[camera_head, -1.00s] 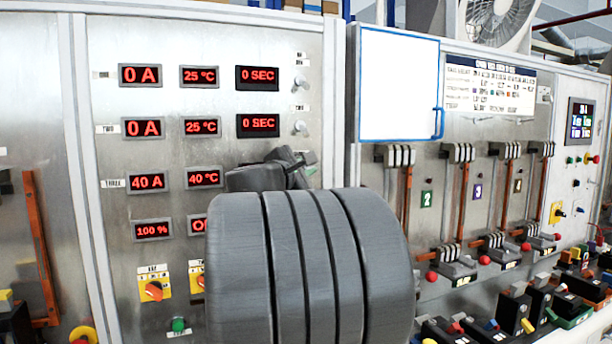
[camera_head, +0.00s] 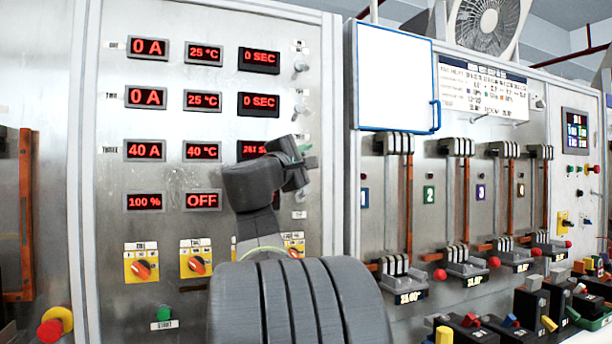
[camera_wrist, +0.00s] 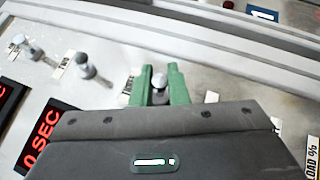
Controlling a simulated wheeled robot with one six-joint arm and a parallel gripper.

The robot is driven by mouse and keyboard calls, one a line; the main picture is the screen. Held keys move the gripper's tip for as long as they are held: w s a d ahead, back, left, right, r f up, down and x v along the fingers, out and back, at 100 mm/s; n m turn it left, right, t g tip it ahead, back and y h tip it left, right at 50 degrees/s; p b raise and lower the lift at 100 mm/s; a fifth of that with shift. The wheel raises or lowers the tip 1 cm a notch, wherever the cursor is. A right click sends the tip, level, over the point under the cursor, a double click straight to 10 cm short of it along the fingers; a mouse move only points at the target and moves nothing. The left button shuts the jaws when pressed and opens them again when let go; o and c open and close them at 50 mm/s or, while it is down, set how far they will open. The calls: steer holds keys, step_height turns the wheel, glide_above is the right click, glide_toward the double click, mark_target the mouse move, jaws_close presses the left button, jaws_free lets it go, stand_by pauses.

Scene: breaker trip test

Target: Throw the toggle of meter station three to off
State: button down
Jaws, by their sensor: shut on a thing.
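The toggle of meter station three (camera_wrist: 158,81) is a small silver-tipped lever on the metal panel. In the wrist view it stands between the two green fingers of my gripper (camera_wrist: 160,88), which is shut on it. In the head view my gripper (camera_head: 304,161) is at the right end of the third row and hides this toggle. The third row shows a 40 A display (camera_head: 146,151), a 40 °C display (camera_head: 202,151) and a seconds display (camera_head: 252,150) partly covered by my arm. Whether the toggle points to on or off cannot be told.
The toggles of the first row (camera_head: 301,66) and second row (camera_head: 301,110) are above; both also show left of my gripper in the wrist view. Below are an OFF display (camera_head: 203,201) and orange rotary switches (camera_head: 142,266). A raised panel edge (camera_head: 331,120) runs close on the right.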

steer(key=shift+w+f+m+h+b, duration=0.1)
steer(key=shift+f+m+h+b, duration=0.35)
steer(key=shift+b, duration=0.9)
steer(key=shift+w+f+m+h+b, duration=0.15)
steer(key=shift+m+h+b, duration=0.4)
steer(key=shift+m+b, duration=0.65)
steer(key=shift+s+f+m+h+b, duration=0.1)
steer(key=shift+f+m+h+b, duration=0.35)
steer(key=shift+b, duration=1.1)
steer(key=shift+r+m+h+b, duration=0.1)
steer(key=shift+m+h+b, duration=0.25)
steer(key=shift+m+b, duration=0.2)
steer(key=shift+w+r+m+h+b, duration=0.1)
steer(key=shift+m+h+b, duration=0.3)
steer(key=shift+b, duration=0.15)
steer(key=c, duration=1.4)
jaws_free()
steer(key=shift+a, duration=0.1)
steer(key=shift+c, duration=0.2)
steer(key=b+v, duration=0.1)
steer(key=v, duration=1.3)
steer(key=shift+b, duration=0.35)
steer(key=shift+r, duration=0.1)
